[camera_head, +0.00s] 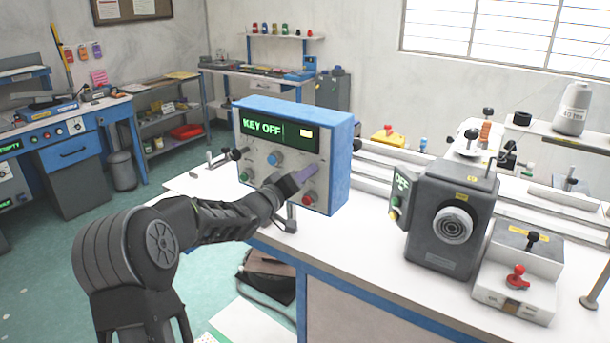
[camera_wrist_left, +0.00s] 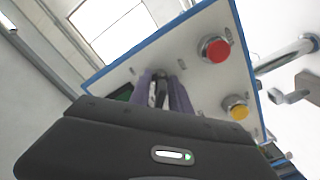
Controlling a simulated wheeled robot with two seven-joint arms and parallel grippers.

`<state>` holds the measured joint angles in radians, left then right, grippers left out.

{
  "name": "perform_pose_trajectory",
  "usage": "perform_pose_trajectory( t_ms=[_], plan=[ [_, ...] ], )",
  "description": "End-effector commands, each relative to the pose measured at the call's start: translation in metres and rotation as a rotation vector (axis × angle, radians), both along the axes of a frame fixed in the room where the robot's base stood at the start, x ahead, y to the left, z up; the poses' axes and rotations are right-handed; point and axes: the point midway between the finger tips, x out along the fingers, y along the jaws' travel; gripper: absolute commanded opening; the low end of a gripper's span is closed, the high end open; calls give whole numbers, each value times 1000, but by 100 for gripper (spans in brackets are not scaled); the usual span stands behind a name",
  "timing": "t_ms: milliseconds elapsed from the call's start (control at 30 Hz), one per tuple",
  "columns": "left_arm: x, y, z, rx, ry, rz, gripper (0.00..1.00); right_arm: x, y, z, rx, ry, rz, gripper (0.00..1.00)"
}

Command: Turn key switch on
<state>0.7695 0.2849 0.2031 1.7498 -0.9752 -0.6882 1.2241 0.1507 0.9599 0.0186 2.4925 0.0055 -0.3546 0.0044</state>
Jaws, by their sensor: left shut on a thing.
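The blue-edged control box (camera_head: 342,150) stands on the white bench, and its green display (camera_head: 262,127) reads "KEY OFF". My left gripper (camera_head: 305,173) is at the right part of the box's front panel. In the left wrist view its purple fingers (camera_wrist_left: 163,92) are closed around a small dark and metallic key switch (camera_wrist_left: 160,90) on the panel. In the head view the arm and fingers hide the key switch. My right gripper is in neither view.
A dark grey machine (camera_head: 450,215) stands to the right on the bench. Bare white bench top lies between it and the box.

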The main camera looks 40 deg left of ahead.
Motion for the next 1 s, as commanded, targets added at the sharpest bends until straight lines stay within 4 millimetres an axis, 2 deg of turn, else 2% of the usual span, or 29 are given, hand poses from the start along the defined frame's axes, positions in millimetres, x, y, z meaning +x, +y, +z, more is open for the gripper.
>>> perform_pose_trajectory(
  t_ms=[533, 1000],
  plan=[
    [0, 0, -1, 87, 2, 0, 0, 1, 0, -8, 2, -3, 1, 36],
    [0, 0, -4, 452, 9, 1, 0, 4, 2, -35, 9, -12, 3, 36]
  ],
)
